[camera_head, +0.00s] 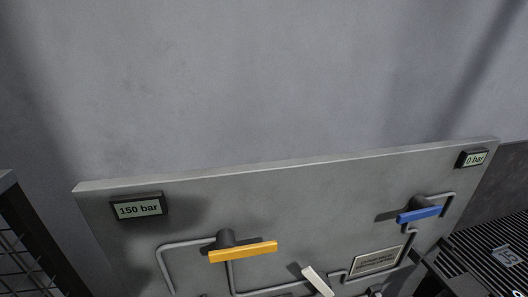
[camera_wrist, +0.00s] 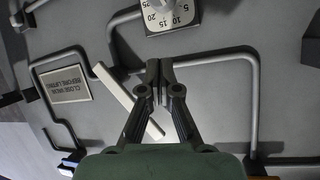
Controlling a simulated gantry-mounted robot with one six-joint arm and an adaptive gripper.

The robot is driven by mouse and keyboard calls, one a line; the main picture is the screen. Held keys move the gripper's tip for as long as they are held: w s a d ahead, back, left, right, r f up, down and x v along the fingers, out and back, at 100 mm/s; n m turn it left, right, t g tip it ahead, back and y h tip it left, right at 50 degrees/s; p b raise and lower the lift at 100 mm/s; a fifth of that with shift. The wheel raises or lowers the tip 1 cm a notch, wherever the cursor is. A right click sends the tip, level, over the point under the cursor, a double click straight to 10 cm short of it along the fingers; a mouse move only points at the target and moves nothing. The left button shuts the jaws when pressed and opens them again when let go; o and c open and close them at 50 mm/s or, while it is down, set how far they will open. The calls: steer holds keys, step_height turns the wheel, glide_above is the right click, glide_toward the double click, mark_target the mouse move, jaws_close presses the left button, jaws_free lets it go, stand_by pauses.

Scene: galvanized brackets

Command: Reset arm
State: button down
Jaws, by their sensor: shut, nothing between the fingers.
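My gripper (camera_wrist: 160,70) shows in the wrist view, shut with its fingertips together and empty. It is in front of the grey panel (camera_head: 310,185), beside a white lever (camera_wrist: 128,100) that slants behind its left finger. Whether they touch cannot be told. The white lever also shows at the bottom edge of the head view (camera_head: 318,281). In the head view, a yellow lever (camera_head: 243,252) sits at the panel's left and a blue lever (camera_head: 419,214) at its right. I cannot make out my gripper in the head view.
Displays read 150 bar (camera_head: 138,208) and 0 bar (camera_head: 474,159). Grey pipes (camera_wrist: 253,85) run over the panel. A dial (camera_wrist: 170,14) and a text plate (camera_wrist: 66,85) show in the wrist view. Dark grating (camera_head: 495,252) lies at right, a mesh frame (camera_head: 28,245) at left.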

steer(key=s+a+r+n+p, duration=0.3)
steer(key=s+a+r, duration=0.2)
steer(key=a+r, duration=0.25)
step_height(320, 180, up, 23)
steer(key=p, duration=2.4)
steer(key=shift+r, duration=0.15)
steer(key=shift+a, duration=0.1)
